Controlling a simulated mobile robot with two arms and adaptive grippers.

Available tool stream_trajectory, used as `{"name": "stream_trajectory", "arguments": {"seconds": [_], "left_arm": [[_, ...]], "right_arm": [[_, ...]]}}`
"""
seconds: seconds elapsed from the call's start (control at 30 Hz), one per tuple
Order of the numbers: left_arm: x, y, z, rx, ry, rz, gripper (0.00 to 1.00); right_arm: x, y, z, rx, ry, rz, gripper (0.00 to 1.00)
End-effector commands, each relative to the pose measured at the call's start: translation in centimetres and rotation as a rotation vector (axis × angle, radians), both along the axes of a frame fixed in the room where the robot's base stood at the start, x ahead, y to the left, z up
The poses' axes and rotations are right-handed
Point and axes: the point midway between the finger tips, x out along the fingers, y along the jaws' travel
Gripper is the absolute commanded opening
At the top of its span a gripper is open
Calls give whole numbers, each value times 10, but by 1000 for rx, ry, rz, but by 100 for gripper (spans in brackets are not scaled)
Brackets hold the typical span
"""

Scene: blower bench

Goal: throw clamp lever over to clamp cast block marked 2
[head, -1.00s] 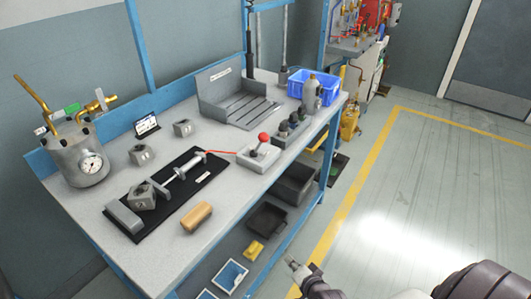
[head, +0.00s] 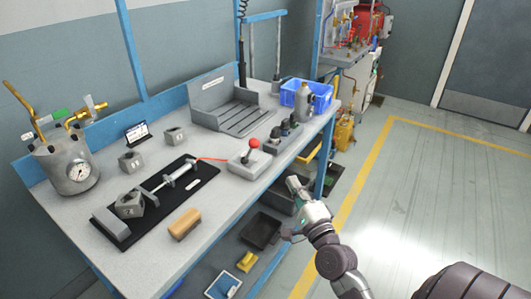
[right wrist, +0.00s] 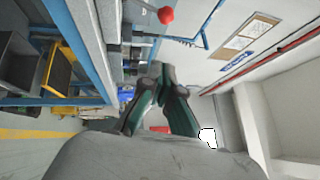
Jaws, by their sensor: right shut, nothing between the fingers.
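A lever with a red ball knob (head: 253,144) stands upright on a grey box near the bench's front edge; its knob also shows at the top of the right wrist view (right wrist: 166,15). A red line runs from the box to a clamp (head: 170,183) on a black base plate (head: 155,227). A grey cast block (head: 128,205) sits on the plate between the clamp rod and a grey end stop. Its marking is too small to read. My right gripper (head: 293,182) is shut and empty, off the bench's front edge, apart from the lever. My left gripper is not in view.
Two more cast blocks (head: 131,161) (head: 175,135) stand behind the plate. A wooden-coloured piece (head: 185,223) lies in front of it. A pressure pot (head: 68,163), grey angled fixture (head: 228,105), bottle (head: 303,103) and blue crate (head: 322,94) are also on the bench. The floor at right is clear.

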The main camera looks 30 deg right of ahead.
Motion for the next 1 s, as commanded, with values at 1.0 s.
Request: {"name": "stream_trajectory", "arguments": {"seconds": [1.0], "left_arm": [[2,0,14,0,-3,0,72]], "right_arm": [[126,2,28,-2,1,0,0]]}}
